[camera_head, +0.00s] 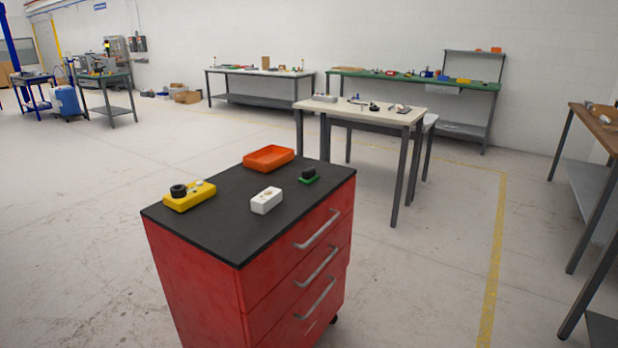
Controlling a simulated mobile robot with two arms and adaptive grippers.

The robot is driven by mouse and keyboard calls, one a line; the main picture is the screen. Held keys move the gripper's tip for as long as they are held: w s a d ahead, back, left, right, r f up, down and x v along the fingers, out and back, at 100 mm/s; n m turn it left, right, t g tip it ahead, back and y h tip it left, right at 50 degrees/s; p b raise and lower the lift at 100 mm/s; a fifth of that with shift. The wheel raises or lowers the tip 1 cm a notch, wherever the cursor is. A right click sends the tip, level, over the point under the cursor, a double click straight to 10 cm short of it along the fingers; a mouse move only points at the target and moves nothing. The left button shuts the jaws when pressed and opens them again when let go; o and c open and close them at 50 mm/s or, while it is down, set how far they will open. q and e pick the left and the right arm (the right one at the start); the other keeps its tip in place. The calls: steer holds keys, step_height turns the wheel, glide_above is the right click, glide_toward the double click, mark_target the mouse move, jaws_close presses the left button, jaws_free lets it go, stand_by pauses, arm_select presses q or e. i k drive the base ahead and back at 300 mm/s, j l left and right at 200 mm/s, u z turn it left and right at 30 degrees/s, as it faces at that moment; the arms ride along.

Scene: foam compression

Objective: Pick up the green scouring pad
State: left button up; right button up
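Neither of my grippers shows in the head view.
The red cabinet (192,272) has a black top (222,226). A cream table (400,113) stands behind; floor is clear to the left.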

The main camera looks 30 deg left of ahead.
mark_target(308, 176)
steer(key=u, duration=0.35)
steer(key=i+l+u, duration=0.25)
steer(key=i+u, duration=0.15)
steer(key=i+l+u, duration=0.45)
steer(key=k+j, duration=0.05)
steer(key=j, duration=0.05)
